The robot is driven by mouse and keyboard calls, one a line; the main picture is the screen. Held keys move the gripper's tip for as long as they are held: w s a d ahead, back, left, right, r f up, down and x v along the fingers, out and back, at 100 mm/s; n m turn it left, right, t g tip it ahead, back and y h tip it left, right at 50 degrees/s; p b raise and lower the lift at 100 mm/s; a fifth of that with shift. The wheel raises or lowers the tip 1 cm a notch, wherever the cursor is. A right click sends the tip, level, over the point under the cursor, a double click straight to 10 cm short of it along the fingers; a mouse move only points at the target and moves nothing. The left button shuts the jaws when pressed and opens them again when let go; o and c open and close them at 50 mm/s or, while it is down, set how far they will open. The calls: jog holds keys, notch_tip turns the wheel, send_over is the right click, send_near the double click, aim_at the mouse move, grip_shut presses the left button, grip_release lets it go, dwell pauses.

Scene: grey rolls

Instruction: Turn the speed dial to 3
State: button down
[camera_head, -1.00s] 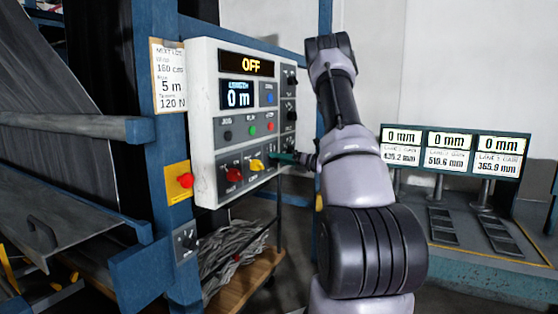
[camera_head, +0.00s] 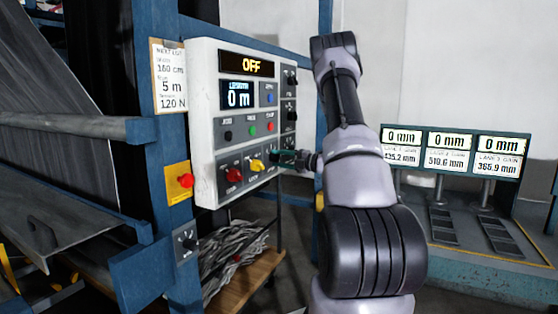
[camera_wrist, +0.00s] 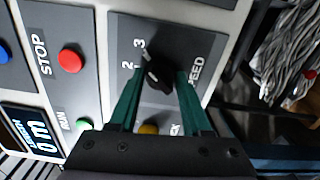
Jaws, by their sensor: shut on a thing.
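The black speed dial (camera_wrist: 158,78) shows in the wrist view on a dark panel lettered SPEED, with the numbers 2 and 3 beside it. A pale mark on the dial faces the side with these numbers, near the 3; its exact setting is hard to read. My gripper (camera_wrist: 160,88) has its green fingers on either side of the dial and is shut on it. In the head view my gripper (camera_head: 288,156) is at the lower right of the control box (camera_head: 203,120), and the dial is hidden there.
A red knob (camera_head: 234,174) and a yellow knob (camera_head: 257,165) sit left of my gripper. Above are small black, green and red buttons. The display (camera_head: 247,64) reads OFF and the length screen (camera_head: 238,94) reads 0 m. A red emergency button (camera_head: 186,180) is at the left.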

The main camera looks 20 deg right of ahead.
jog(key=shift+f+m, duration=0.1)
jog(key=shift+m, duration=0.5)
jog(key=shift+c, duration=1.8)
grip_release()
jog(key=v, duration=1.1)
